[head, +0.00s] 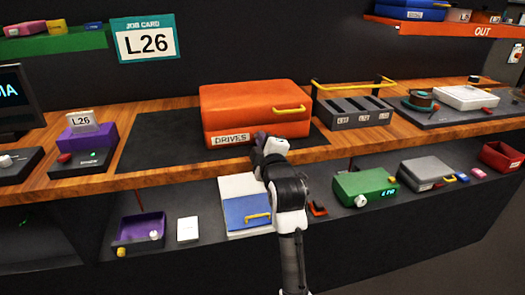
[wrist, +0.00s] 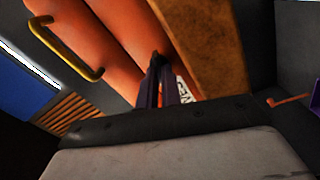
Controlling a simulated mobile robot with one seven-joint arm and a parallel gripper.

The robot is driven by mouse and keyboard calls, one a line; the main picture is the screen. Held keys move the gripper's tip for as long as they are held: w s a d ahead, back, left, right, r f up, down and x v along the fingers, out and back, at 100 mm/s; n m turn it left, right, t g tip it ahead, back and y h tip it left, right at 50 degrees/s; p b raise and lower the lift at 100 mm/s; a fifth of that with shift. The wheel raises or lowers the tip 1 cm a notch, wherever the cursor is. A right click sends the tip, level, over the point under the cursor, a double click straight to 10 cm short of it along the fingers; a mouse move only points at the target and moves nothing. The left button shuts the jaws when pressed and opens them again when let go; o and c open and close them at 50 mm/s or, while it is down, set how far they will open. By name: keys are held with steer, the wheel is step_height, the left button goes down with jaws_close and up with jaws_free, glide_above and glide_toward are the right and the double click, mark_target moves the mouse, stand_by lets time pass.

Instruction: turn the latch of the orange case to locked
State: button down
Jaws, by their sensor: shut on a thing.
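The orange case (head: 255,105) lies closed on the dark mat on the wooden counter, with a yellow handle (head: 290,109) and a "DRIVES" label on its front. My gripper (head: 262,141) is at the lower front of the case, just right of the label. In the wrist view, the two dark fingers (wrist: 159,68) point at the case front (wrist: 115,30), close together, shut on the latch. The latch is hidden by the fingertips, so its position cannot be read. The yellow handle shows at upper left there (wrist: 68,50).
The counter's wooden edge (wrist: 205,45) runs close beside the fingers. A grey slotted rack (head: 352,110) with a yellow rail stands right of the case. A purple box (head: 88,138) stands left. The lower shelf holds a blue-and-white box (head: 245,208) and a green box (head: 365,187).

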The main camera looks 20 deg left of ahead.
steer(key=shift+f+n+b, duration=0.1)
steer(key=shift+n+b, duration=1.3)
steer(key=shift+n, duration=0.5)
steer(key=c, duration=1.6)
jaws_free()
steer(key=b+v, duration=0.2)
steer(key=v, duration=1.1)
steer(key=shift+s+d, duration=0.25)
steer(key=shift+s, duration=0.1)
steer(key=shift+a, duration=0.1)
